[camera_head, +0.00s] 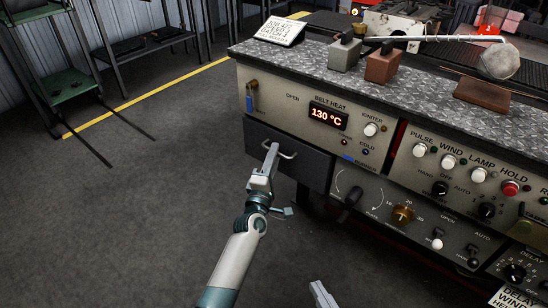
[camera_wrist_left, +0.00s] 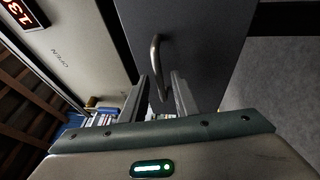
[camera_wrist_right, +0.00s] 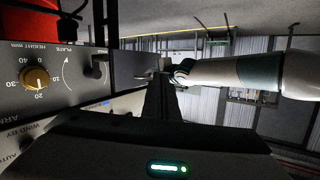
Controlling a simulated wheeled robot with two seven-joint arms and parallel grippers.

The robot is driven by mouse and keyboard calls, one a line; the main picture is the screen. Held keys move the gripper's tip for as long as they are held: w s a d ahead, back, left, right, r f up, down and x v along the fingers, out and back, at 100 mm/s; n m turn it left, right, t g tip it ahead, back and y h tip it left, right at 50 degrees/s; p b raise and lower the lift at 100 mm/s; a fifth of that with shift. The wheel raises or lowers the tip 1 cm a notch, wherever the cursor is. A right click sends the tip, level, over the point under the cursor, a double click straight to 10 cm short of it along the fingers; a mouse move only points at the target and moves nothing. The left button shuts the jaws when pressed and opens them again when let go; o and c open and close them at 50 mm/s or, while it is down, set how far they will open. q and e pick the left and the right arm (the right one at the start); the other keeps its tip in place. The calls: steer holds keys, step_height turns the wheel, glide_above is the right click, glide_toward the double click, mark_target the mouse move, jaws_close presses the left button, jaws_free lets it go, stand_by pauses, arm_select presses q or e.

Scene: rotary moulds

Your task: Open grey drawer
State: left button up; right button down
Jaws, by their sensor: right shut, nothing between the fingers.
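The grey drawer (camera_head: 310,168) is a dark panel under the belt heat panel, with a curved metal handle (camera_head: 288,154). In the left wrist view, the drawer front (camera_wrist_left: 205,35) and the handle (camera_wrist_left: 156,50) are close. My left gripper (camera_head: 270,150) is at the handle. Its fingers (camera_wrist_left: 167,76) are apart, with the handle's near end between them; contact is unclear. I cannot tell whether the drawer stands out from the cabinet. My right gripper (camera_head: 320,288) is shut and empty, low in front of the cabinet; its fingers also show in the right wrist view (camera_wrist_right: 160,85).
The control cabinet has knobs and a brass dial (camera_head: 402,214) right of the drawer. A brown block (camera_head: 382,66) and a grey block (camera_head: 345,54) stand on the metal top. Open floor (camera_head: 130,200) lies to the left, with a green shelf rack (camera_head: 70,85) beyond.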

arm_select(q)
jaws_close()
steer(key=shift+s+a, duration=0.1)
steer(key=shift+s, duration=0.05)
arm_select(e)
steer(key=shift+f, duration=0.1)
